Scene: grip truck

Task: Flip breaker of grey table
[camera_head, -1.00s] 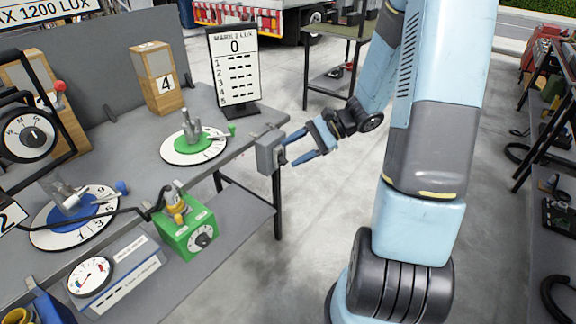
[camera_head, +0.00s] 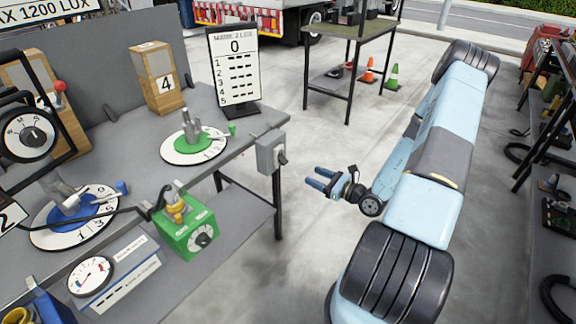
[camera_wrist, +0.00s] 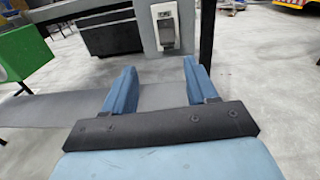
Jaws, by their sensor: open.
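The grey table (camera_head: 130,130) stands at the left in the head view. The breaker, a small grey box (camera_head: 269,152) with a dark lever (camera_head: 282,157), is fixed at the table's right corner above the leg. In the wrist view the breaker box (camera_wrist: 149,44) is ahead at top centre, with its switch (camera_wrist: 167,32) on its face. My gripper (camera_head: 314,178) is open and empty, to the right of the breaker and apart from it. In the wrist view its two blue fingers (camera_wrist: 157,82) point toward the area just below the box.
A green-topped table (camera_head: 350,42) and traffic cones (camera_head: 370,70) stand behind. Shelves line the right. The floor between is clear.

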